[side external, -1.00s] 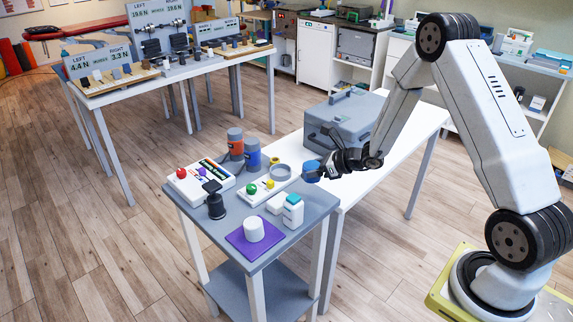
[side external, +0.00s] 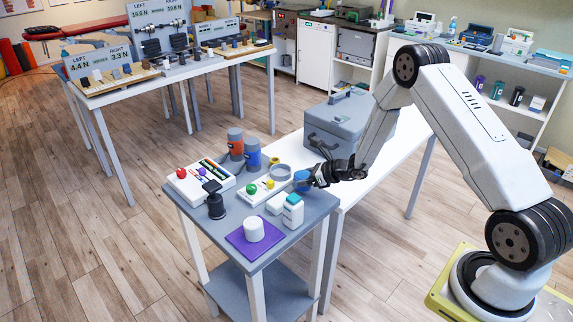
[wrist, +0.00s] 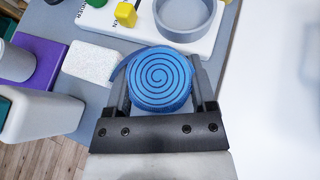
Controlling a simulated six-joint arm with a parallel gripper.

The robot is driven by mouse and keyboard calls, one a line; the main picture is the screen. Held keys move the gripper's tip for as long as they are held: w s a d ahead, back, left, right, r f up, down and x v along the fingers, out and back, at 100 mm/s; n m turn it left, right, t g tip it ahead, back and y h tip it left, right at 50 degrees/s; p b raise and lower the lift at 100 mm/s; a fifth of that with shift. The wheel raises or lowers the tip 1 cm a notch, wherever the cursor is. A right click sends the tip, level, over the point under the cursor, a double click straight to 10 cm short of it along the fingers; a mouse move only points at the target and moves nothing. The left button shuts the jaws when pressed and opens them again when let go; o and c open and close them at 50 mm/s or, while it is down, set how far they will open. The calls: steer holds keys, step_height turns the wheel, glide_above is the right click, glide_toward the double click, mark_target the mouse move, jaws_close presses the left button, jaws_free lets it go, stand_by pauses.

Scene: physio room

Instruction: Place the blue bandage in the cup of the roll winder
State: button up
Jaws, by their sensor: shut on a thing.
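The blue bandage (side external: 301,181) is a rolled coil. In the wrist view its spiral end (wrist: 159,78) faces the camera, between the two dark fingers. My gripper (side external: 309,178) is shut on it, and its fingers also show in the wrist view (wrist: 160,95). The roll winder (side external: 262,192) is a white board with a green knob, a yellow knob and a round grey cup (side external: 280,171). In the wrist view the cup (wrist: 186,40) is beyond the bandage, up and slightly right, and looks empty. The bandage is to the cup's right in the side view, apart from it.
A white block (side external: 276,203) and a teal-capped white bottle (side external: 293,211) stand close by on the grey cart top (side external: 213,238). A white roll (side external: 254,229) sits on a purple mat (side external: 237,240). A grey case (side external: 345,120) stands behind on the white table (side external: 385,160).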

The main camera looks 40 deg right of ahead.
steer(key=shift+f, duration=0.9)
steer(key=shift+f, duration=0.15)
steer(key=o, duration=1.2)
steer(key=shift+s+d+r, duration=0.1)
steer(key=shift+s+r, duration=0.05)
steer(key=shift+r, duration=0.1)
steer(key=v, duration=1.1)
steer(key=shift+s+r, duration=0.15)
steer(key=shift+s, duration=0.2)
